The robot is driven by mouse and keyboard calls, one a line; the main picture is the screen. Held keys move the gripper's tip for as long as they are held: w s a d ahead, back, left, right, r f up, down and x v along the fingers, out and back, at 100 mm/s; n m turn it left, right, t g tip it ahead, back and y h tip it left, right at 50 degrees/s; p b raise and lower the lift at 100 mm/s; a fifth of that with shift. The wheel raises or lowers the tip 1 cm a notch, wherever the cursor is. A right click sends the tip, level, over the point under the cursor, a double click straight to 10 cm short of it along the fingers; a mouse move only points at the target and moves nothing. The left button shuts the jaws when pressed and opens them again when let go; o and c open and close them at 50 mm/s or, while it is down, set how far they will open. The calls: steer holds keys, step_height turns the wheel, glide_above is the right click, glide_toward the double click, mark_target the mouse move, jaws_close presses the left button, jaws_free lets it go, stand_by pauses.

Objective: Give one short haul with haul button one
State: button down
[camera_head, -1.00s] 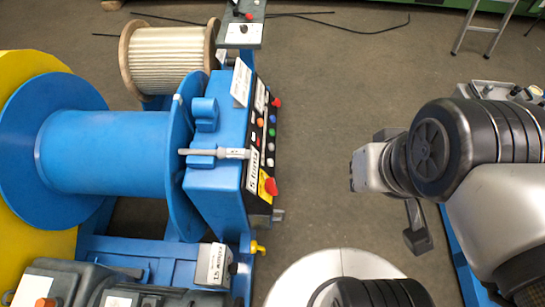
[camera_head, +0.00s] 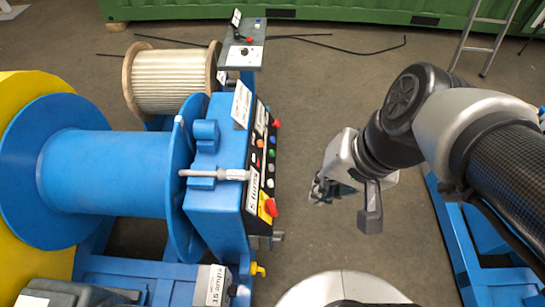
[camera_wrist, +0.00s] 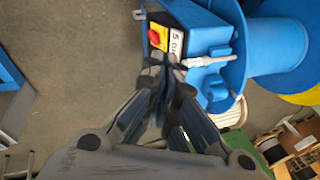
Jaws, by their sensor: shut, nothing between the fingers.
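The blue control box (camera_head: 217,165) carries a black panel on its right side with several small coloured buttons, among them blue (camera_head: 271,141), green (camera_head: 271,153) and white (camera_head: 270,183). A larger red button (camera_head: 271,207) sits on yellow at the panel's near end. Button labels are too small to read, so I cannot tell which is haul button one. My gripper (camera_head: 319,188) is shut and empty, to the right of the panel and apart from it. In the wrist view my gripper (camera_wrist: 165,66) covers part of the panel; the red button (camera_wrist: 154,37) shows beyond the fingertips.
A blue drum (camera_head: 105,163) stands left of the box, and a cream-wound reel (camera_head: 172,78) behind. A grey bolt-like handle (camera_head: 215,174) lies across the box top. A small grey control stand (camera_head: 240,54) is at the back. The floor between panel and gripper is clear.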

steer(key=w+a+f+m+g+y+p, duration=0.1)
steer(key=w+a+f+m+g+y, duration=0.15)
steer(key=w+a+m+y, duration=0.4)
steer(key=m+t+y+p, duration=0.2)
steer(key=m+t, duration=0.1)
steer(key=m, duration=0.7)
glide_above(270, 183)
steer(key=s+d, duration=0.2)
steer(key=s, duration=0.3)
step_height(270, 183, down, 8)
steer(key=w+d+f+m+t+h, duration=0.1)
steer(key=d+f+m+t, duration=0.1)
steer(key=f+m, duration=0.3)
steer(key=w+d+f+m+t+h+p, duration=0.1)
steer(key=d+f+m, duration=0.4)
steer(key=f, duration=0.8)
steer(key=w+d+f+m+t+h+p, duration=0.1)
steer(key=w+d+f+m+t+h, duration=0.1)
steer(key=f+m, duration=0.4)
step_height(270, 183, down, 3)
steer(key=shift+w+d+f+t+h, duration=0.15)
steer(key=shift+w+d+t+h, duration=0.2)
steer(key=shift+w+d+t, duration=0.45)
steer(key=shift+s+a+m, duration=0.1)
steer(key=shift+a+m, duration=0.05)
steer(key=shift+m, duration=0.1)
steer(key=a+f+b, duration=0.2)
steer(key=a+f, duration=0.2)
steer(key=a, duration=0.3)
steer(key=shift+a, duration=0.35)
